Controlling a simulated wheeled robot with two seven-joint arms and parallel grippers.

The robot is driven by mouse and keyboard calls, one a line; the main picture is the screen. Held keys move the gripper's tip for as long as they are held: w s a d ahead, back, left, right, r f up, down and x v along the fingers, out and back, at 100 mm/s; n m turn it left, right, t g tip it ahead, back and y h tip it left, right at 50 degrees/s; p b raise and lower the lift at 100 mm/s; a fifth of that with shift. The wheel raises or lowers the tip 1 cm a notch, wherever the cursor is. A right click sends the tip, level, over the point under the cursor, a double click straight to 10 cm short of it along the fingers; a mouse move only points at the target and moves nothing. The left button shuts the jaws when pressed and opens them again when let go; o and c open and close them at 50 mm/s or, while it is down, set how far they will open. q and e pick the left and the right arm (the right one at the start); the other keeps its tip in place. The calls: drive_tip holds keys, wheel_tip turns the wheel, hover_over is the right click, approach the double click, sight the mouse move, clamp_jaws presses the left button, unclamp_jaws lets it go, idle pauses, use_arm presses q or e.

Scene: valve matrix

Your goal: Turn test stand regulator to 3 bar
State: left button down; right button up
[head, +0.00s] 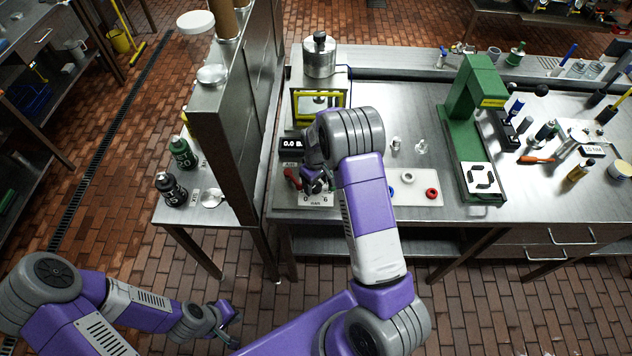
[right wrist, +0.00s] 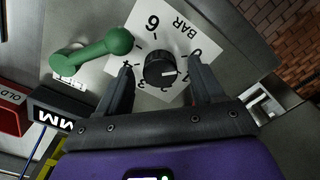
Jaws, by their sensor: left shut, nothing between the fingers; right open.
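The regulator is a round black knob (right wrist: 160,69) on a white scale plate (right wrist: 178,42) marked BAR, seen in the right wrist view. A white mark shows on the knob's face; I cannot tell its exact reading. My right gripper (right wrist: 161,76) is open, with one finger on each side of the knob and visible gaps. In the head view, my right gripper (head: 316,182) is over the plate (head: 317,200) and hides the knob. A black display (head: 292,144) behind it reads 0.0. My left gripper (head: 232,316) is shut and empty, low over the floor.
A green handle (right wrist: 92,52) lies close beside the plate in the right wrist view. A metal partition (head: 232,130) stands left of the bench. A green press (head: 472,130) stands to the right. A white board (head: 415,190) with rings lies nearer on the bench.

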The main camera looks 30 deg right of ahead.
drive_tip(key=shift+f, duration=0.2)
drive_tip(key=shift+c, duration=0.5)
drive_tip(key=c, duration=1)
drive_tip(key=shift+o, duration=0.2)
